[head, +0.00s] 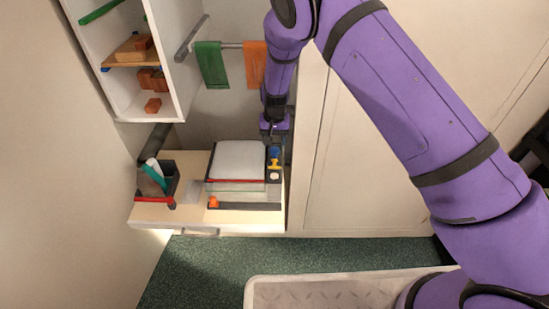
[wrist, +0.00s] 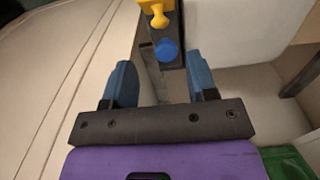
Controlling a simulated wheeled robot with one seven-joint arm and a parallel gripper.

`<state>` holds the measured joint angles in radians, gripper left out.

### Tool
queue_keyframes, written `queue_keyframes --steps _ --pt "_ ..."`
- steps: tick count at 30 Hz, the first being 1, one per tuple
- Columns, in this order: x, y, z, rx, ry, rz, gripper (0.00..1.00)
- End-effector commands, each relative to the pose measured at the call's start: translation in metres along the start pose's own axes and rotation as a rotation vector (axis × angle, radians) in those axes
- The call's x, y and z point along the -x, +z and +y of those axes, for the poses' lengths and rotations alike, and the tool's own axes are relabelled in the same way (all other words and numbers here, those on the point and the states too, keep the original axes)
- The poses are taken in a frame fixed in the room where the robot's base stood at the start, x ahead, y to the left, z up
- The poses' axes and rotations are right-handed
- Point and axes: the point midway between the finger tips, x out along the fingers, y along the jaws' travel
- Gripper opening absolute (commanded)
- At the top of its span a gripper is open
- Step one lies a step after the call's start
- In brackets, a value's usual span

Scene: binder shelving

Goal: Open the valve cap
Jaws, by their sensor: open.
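A dark upright strip on the right side of the desk unit carries a round blue knob (head: 274,152) and a yellow knob or handle (head: 275,163). In the wrist view the blue knob (wrist: 167,50) shows between and just beyond my fingertips, with the yellow part (wrist: 158,14) farther off at the top edge. I cannot tell for sure which of them is the valve cap. My gripper (wrist: 160,75) is open and empty, its two blue fingers apart on either side of the knob's line. In the head view my gripper (head: 275,138) is just above the blue knob; contact cannot be told.
A white-topped box (head: 238,160) stands left of the strip on the pale desk (head: 152,214). A dark holder (head: 157,188) with a teal item is at the left. Green (head: 212,65) and orange (head: 255,66) cloths hang on a rail above. A wall panel is close on the right.

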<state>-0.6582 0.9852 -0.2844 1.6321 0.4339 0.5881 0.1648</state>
Motion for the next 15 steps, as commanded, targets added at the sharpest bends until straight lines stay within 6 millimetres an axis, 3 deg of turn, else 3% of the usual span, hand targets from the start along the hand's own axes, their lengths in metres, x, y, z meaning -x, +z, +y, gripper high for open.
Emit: queue_keyframes --steps 9,15 --pt "-0.057 0.001 0.001 0.000 0.001 -0.002 0.53" --pt "-0.083 0.000 0.000 0.001 0.000 -0.001 0.53"
